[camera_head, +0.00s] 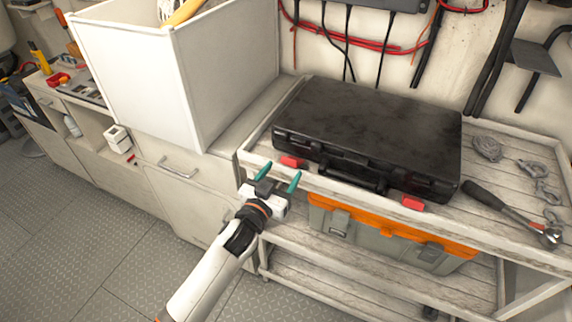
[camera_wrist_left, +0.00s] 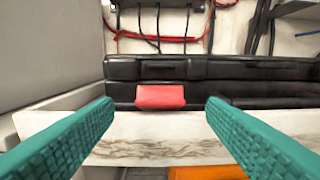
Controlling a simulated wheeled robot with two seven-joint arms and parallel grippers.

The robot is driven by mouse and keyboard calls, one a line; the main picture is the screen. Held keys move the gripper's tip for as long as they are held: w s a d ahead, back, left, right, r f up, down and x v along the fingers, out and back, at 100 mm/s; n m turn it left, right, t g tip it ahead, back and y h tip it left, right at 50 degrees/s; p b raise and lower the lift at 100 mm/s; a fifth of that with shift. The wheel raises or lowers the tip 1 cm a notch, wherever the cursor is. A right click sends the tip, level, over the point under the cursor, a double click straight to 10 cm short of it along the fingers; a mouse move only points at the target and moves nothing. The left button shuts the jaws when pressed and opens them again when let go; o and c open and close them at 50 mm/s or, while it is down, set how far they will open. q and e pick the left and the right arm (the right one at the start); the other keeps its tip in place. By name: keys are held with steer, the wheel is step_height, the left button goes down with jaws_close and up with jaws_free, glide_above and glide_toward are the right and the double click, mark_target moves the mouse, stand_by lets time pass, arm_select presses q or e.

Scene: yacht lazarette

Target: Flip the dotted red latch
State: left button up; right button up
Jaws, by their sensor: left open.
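A closed black case (camera_head: 370,133) lies on the bench shelf, with two red latches on its front side. The left red latch (camera_head: 292,162) is near the case's left front corner, and the right red latch (camera_head: 413,203) is near the right corner. I cannot make out dots on either. My left gripper (camera_head: 281,174) is open and empty, just in front of the left latch. In the left wrist view this red latch (camera_wrist_left: 160,96) shows between the two teal fingers, beyond their tips and apart from them. My right gripper is not in view.
A raised wooden rim (camera_wrist_left: 150,135) runs along the shelf front between my fingers and the case. An orange and grey toolbox (camera_head: 390,237) sits on the level below. A white bin (camera_head: 190,75) stands left; a ratchet (camera_head: 510,212) and shackles (camera_head: 540,185) lie right.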

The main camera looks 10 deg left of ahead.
mark_target(288, 163)
arm_select(q)
steer(key=shift+x, duration=1.55)
steer(key=shift+c, duration=0.2)
steer(key=c, duration=0.9)
steer(key=shift+r+p, duration=0.2)
steer(key=shift+p, duration=0.3)
steer(key=shift+c, duration=0.2)
steer(key=r+g+p, duration=0.1)
steer(key=p, duration=0.4)
steer(key=w+r+g+y+p, duration=0.1)
steer(key=g+p, duration=0.1)
steer(key=p, duration=0.4)
steer(key=r+g+p, duration=0.1)
steer(key=g+p, duration=0.1)
steer(key=p, duration=0.3)
steer(key=shift+w+d+r+y, duration=0.25)
steer(key=shift+w+d+y, duration=0.05)
steer(key=shift+w+y, duration=0.1)
steer(key=shift+w+g+p, duration=0.25)
steer(key=shift+g+p, duration=0.35)
steer(key=shift+p, duration=0.45)
steer(key=shift+w+d+g, duration=0.1)
steer(key=shift+g, duration=0.2)
